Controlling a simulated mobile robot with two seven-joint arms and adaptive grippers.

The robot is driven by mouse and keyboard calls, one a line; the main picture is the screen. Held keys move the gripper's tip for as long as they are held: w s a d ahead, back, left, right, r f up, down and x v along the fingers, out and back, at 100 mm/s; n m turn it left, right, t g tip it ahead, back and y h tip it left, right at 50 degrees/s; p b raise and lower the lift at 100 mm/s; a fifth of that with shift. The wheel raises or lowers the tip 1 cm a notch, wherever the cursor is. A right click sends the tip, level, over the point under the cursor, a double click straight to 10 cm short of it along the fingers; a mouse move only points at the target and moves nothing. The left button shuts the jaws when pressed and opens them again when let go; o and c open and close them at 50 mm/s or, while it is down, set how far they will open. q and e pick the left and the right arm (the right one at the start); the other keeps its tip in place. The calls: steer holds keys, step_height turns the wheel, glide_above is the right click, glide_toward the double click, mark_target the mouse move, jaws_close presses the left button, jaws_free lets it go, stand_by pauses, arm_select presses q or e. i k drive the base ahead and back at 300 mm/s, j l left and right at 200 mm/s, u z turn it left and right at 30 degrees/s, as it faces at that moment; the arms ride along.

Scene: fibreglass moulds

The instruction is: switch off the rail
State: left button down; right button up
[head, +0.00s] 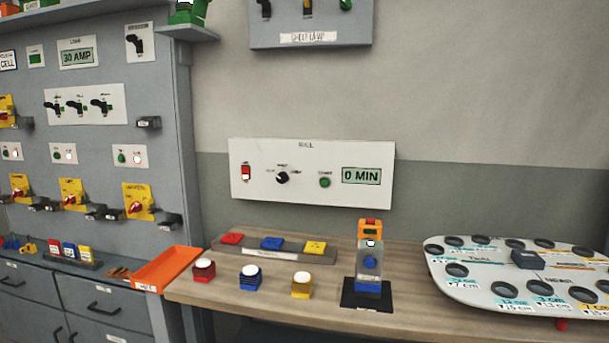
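The rail panel (310,190) is a white plate on the wall above the wooden bench; its small heading appears to read "RAIL". At its left is a red rocker switch (246,172) with a paler lower part. A black rotary knob (282,178) with small labels sits beside it. Further right are a round green lamp or button (324,182) and a green display (361,176) reading "0 MIN". I cannot tell whether the green piece is lit. Neither of my grippers is in view.
The wooden bench (226,297) holds red, blue and yellow blocks, a grey strip, and an upright device (370,262) in front of the panel's right part. A white holed board (480,289) lies right. A grey cabinet (160,190) with switches and an orange tray (168,268) are left.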

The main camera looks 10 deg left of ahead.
mark_target(246, 173)
steer(key=i+j, duration=0.15)
steer(key=j, duration=0.2)
steer(key=i+j, duration=0.2)
steer(key=j, duration=0.2)
steer(key=i+j, duration=0.15)
steer(key=j, duration=0.2)
steer(key=i+j, duration=0.2)
steer(key=j, duration=0.15)
steer(key=i+j, duration=0.15)
steer(key=j, duration=0.2)
steer(key=i+j, duration=0.15)
steer(key=j, duration=0.25)
